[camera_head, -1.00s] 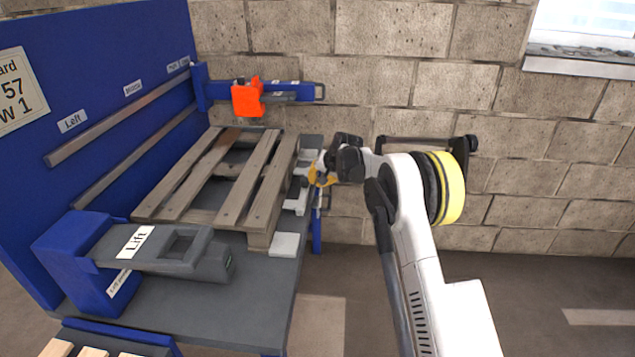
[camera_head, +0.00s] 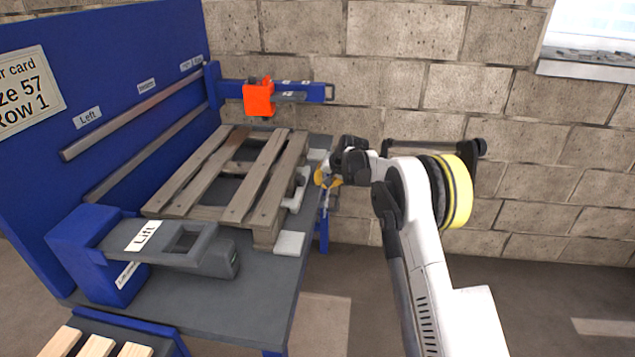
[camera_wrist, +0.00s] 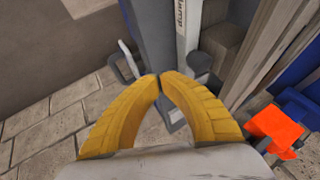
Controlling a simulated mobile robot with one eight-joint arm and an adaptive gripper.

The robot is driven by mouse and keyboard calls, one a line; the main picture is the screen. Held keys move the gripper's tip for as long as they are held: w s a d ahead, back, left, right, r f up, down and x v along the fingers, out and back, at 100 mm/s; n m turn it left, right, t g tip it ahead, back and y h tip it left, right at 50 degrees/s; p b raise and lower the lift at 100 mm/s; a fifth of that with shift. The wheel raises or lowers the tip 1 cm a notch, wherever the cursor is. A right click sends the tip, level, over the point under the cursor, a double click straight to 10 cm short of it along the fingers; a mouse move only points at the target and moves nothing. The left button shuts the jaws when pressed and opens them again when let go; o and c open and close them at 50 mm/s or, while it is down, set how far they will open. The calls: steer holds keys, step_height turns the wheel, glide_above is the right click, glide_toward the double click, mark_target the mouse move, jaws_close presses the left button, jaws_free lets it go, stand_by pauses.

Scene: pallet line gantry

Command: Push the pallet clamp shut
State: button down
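The pallet (camera_head: 232,178), made of weathered grey-brown slats, lies on the dark grey bench (camera_head: 190,305). The pallet clamp (camera_head: 300,190) is a small pale grey part at the pallet's right side. In the wrist view, a white bar with a partly readable "Clamp" label (camera_wrist: 182,30) stands just beyond my fingertips, with a grey round-ended part (camera_wrist: 199,63) beside it. My gripper (camera_head: 327,179) is at the bench's right edge, beside the clamp. Its yellow fingers (camera_wrist: 160,79) meet at the tips with nothing seen between them. Whether they touch the clamp, I cannot tell.
An orange block (camera_head: 259,97) sits on a blue rail behind the pallet. A grey "Lift" unit (camera_head: 160,240) stands at the bench's front left. A blue panel (camera_head: 110,60) walls the left side. A brick wall (camera_head: 540,150) closes the back; open floor lies right of the bench.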

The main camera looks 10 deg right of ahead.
steer(key=p+v, duration=0.3)
steer(key=v, duration=0.6)
steer(key=shift+s+r, duration=0.15)
steer(key=shift+r, duration=0.2)
steer(key=s+r+n+h, duration=0.1)
steer(key=s+r, duration=0.7)
steer(key=s, duration=0.5)
steer(key=s+r+n, duration=0.1)
steer(key=s+r, duration=0.8)
steer(key=s, duration=0.3)
steer(key=s+f+n+h, duration=0.1)
steer(key=s+f, duration=0.1)
steer(key=s, duration=1)
steer(key=s+f+n, duration=0.1)
steer(key=s+f, duration=0.2)
steer(key=s, duration=0.9)
steer(key=shift+s+n+h, duration=0.15)
steer(key=shift+n+h, duration=0.15)
steer(key=shift+h, duration=0.1)
steer(key=shift+f, duration=0.1)
